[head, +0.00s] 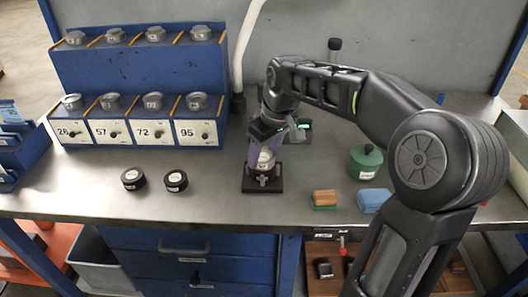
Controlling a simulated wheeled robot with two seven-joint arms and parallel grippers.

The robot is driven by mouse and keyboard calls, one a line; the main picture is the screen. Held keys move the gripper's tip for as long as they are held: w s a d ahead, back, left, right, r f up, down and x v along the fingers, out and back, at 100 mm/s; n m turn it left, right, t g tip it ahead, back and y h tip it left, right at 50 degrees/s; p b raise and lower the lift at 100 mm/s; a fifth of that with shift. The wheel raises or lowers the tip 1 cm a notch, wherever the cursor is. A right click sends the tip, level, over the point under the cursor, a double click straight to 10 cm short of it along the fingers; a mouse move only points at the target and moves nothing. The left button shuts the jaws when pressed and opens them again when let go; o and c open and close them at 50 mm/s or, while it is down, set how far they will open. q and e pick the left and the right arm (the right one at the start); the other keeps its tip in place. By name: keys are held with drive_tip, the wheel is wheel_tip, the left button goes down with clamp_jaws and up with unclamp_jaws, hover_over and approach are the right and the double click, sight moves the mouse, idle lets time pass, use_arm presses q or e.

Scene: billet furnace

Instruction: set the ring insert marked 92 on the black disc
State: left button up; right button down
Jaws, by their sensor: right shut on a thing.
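My right gripper (266,155) reaches down from my arm at the right and is shut on a small pale piece with a white label (265,160), whose marking is too small to read surely. The piece is right over a black square stand (262,186); I cannot tell if it touches it. Two black discs, a left one (133,179) and a right one (176,181), lie on the bench with small white labels on top. Metal ring inserts stand in the blue rack (130,67), on an upper shelf (155,34) and a lower shelf (153,101). No readable 92 shows. My left gripper is out of view.
The rack's lower fronts (151,133) read 26, 57, 72 and 95. A green round container (365,162), a wood-topped brush (325,199) and a blue block (374,200) lie right of the stand. A pale hose (243,50) rises behind. The bench front left is clear.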

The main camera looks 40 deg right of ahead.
sight(271, 161)
drive_tip(key=shift+f+b, duration=0.45)
drive_tip(key=shift+f, duration=0.15)
drive_tip(key=c, duration=0.8)
unclamp_jaws()
drive_tip(key=shift+p+v, duration=3.15)
drive_tip(key=shift+v, duration=1.4)
drive_tip(key=shift+p+v, duration=0.65)
drive_tip(key=shift+v, duration=0.35)
